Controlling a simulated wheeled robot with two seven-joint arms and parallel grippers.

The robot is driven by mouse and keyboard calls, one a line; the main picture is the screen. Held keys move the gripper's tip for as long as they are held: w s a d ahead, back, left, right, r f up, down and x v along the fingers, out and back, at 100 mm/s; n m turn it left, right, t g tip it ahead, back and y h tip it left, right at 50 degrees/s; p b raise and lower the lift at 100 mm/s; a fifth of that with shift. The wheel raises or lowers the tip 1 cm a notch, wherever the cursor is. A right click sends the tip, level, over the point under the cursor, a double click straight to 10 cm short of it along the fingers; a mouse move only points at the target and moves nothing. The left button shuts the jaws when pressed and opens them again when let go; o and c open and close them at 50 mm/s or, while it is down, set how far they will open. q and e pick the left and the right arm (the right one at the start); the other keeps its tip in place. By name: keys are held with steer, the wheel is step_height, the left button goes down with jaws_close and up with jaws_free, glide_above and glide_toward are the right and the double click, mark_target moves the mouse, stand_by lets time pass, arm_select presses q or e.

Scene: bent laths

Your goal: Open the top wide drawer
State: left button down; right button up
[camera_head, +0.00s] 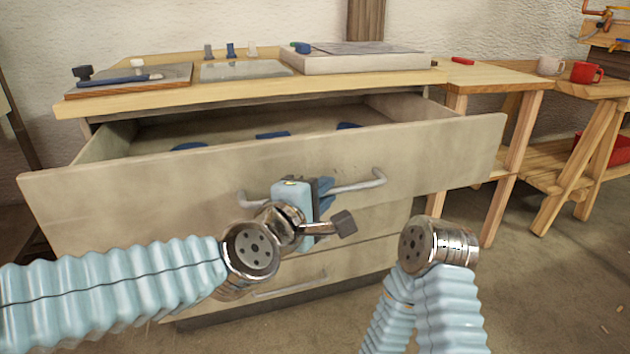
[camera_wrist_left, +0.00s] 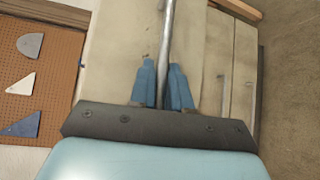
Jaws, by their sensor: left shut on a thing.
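The top wide drawer (camera_head: 150,195) of the wooden cabinet stands pulled well out, and its open inside shows behind the front panel. Several blue items (camera_head: 272,135) lie in it. Its grey bar handle (camera_head: 365,183) runs across the front. My left gripper (camera_head: 322,190) is at the middle of the handle. In the left wrist view the blue fingers (camera_wrist_left: 162,85) are shut on the handle bar (camera_wrist_left: 167,40), one on each side. My right arm's wrist shows low at the right of the head view, but its gripper fingers do not show.
A lower drawer with its handle (camera_head: 290,287) is shut below. The cabinet top (camera_head: 210,90) holds a board, a grey plate and a flat box (camera_head: 355,58). A wooden side table (camera_head: 490,75) and a bench with a red mug (camera_head: 587,72) stand right. Floor at right is clear.

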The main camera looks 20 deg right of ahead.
arm_select(q)
steer(key=shift+s+d+f, duration=0.1)
steer(key=shift+s, duration=2.45)
steer(key=c, duration=1.2)
jaws_free()
steer(key=p+v, duration=0.2)
steer(key=v, duration=1.1)
steer(key=shift+s+a, duration=0.25)
steer(key=shift+a, duration=0.05)
